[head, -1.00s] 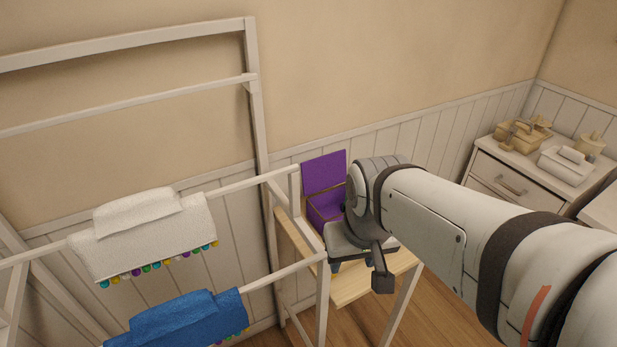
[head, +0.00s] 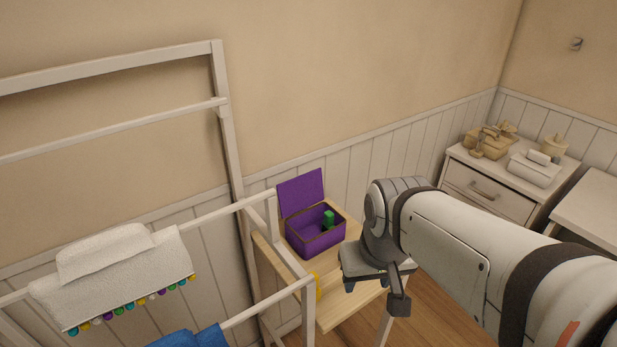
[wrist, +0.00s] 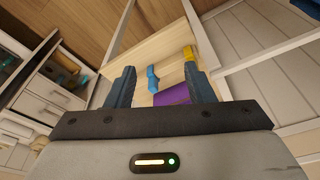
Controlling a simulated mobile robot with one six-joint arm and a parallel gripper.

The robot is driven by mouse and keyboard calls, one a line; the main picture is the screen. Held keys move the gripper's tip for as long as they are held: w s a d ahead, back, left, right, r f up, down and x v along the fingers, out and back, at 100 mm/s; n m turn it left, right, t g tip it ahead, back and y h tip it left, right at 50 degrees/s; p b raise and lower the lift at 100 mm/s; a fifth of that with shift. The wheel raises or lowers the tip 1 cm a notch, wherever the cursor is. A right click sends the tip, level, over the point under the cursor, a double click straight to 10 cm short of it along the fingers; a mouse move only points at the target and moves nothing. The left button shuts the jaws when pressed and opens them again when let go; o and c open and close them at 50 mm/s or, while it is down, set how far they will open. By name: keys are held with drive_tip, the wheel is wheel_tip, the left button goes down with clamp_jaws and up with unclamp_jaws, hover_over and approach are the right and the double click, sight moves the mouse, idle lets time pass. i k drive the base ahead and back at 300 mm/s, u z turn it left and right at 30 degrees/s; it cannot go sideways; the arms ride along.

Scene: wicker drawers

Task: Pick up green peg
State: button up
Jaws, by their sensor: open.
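The green peg (head: 328,218) stands inside the open purple box (head: 300,244), near its right side, with its top above the rim. The box sits on a light wooden table (head: 345,304), its lid raised at the back. My gripper (head: 362,286) is to the right of the box and nearer the camera, apart from it, pointing down. In the wrist view my gripper (wrist: 160,76) has its fingers spread with nothing held. Part of the purple box (wrist: 174,95) shows between the fingers; I cannot make out the peg there.
A yellow piece (head: 317,287) lies by the table's left edge. A blue piece (wrist: 152,78) shows on the table in the wrist view. A white rack (head: 308,310) with towels stands at left. A white drawer unit (head: 490,190) stands at right.

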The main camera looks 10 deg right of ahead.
sight(328, 222)
drive_tip(key=u, duration=2.45)
drive_tip(key=k, duration=1.1)
drive_tip(key=z, duration=1.9)
drive_tip(key=i, duration=1)
